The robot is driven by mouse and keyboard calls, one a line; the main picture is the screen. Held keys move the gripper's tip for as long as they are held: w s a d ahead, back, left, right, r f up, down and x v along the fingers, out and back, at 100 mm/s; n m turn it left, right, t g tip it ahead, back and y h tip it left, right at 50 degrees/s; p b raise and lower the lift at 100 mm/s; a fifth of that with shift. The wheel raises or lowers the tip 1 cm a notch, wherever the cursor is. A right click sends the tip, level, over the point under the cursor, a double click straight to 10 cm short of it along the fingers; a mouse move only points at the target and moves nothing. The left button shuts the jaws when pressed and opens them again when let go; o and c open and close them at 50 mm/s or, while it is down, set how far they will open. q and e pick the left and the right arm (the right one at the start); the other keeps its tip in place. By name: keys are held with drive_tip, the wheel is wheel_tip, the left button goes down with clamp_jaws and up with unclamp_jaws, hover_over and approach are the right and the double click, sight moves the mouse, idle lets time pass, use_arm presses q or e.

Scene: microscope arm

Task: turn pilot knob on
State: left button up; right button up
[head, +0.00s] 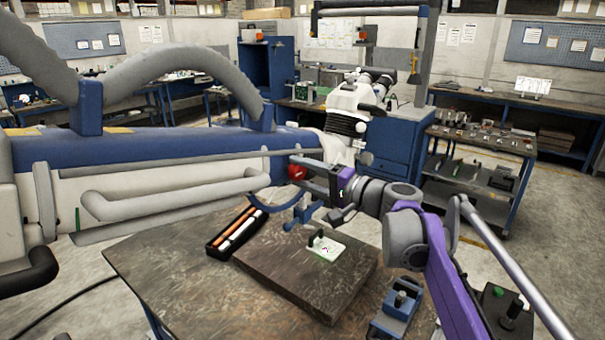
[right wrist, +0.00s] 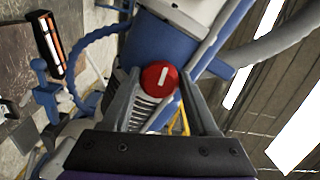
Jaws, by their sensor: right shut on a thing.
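The red pilot knob (head: 296,172) sits at the end of the large blue and white microscope arm (head: 170,150). It shows as a round red disc with a white bar in the right wrist view (right wrist: 160,78). The bar stands near upright, slightly tilted, in that view. My right gripper (head: 305,170) reaches in from the right and is shut on the knob. Its two dark fingers (right wrist: 161,88) lie on either side of the knob in the right wrist view. I do not see my left gripper in either view.
Below is a brown worktable (head: 150,270) with a raised dark slab (head: 300,275) carrying a small green-white board (head: 327,249). A black tray (head: 237,232) with orange and white sticks lies beside the slab. A blue clamp (head: 397,308) is at front right.

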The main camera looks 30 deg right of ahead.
drive_tip(key=o, duration=1.4)
drive_tip(key=shift+c, duration=0.2)
use_arm(q)
drive_tip(key=shift+s+f+b, duration=0.65)
drive_tip(key=shift+f, duration=0.3)
use_arm(e)
drive_tip(key=v, duration=1)
drive_tip(key=shift+s+d, duration=0.15)
drive_tip(key=shift+s, duration=0.25)
